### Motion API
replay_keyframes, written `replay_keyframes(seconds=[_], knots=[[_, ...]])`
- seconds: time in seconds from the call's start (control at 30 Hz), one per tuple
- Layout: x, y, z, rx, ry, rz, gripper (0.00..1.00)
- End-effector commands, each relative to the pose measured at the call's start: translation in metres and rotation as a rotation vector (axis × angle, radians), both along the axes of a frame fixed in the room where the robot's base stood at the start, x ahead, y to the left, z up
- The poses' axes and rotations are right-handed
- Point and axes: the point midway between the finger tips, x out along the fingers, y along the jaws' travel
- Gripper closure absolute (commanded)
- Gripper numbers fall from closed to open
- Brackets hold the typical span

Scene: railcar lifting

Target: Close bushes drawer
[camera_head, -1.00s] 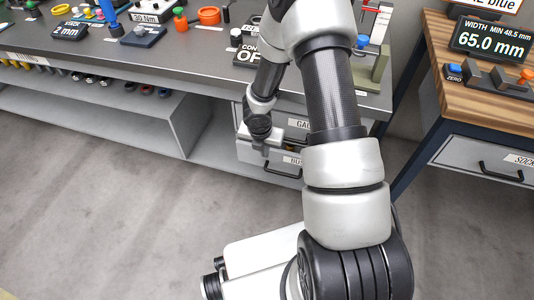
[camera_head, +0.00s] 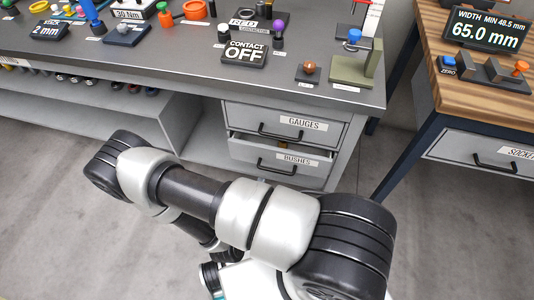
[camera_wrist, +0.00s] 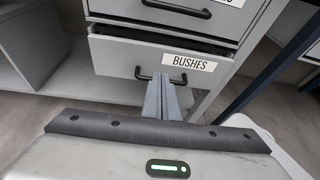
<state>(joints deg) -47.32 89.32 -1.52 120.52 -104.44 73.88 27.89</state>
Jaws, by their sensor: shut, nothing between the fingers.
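The bushes drawer (camera_head: 245,153) is the lower of two grey drawers under the workbench. It stands partly open, with a narrow dark gap above its front. In the wrist view, the bushes drawer front (camera_wrist: 112,58) fills the upper middle, with its label to the right. Its black handle (camera_wrist: 178,82) shows just at the tips of my gripper. My gripper (camera_wrist: 161,77) is shut and empty, pointing at the drawer front. I cannot tell whether the tips touch the handle. In the head view my gripper is hidden behind my arm.
The gauges drawer (camera_head: 245,118) above looks shut. A grey open shelf (camera_head: 110,108) lies to the left. A second wooden-topped bench (camera_head: 430,55) with a drawer stands at the right, its dark leg near the drawers. The floor in front is open.

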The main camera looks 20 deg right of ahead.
Motion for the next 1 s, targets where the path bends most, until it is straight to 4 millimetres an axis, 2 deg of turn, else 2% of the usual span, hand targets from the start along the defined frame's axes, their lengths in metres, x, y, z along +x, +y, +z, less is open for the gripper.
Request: replay_keyframes(seconds=[0.1,0.23,0.73,1.0], knots=[[0.002,0.007,0.002,0.016,-0.056,0.058,1.00],[0.011,0.002,-0.001,0.022,-0.068,0.061,1.00],[0.089,-0.052,-0.029,0.022,-0.066,0.057,1.00],[0.112,-0.066,-0.028,0.023,-0.064,0.058,1.00]])
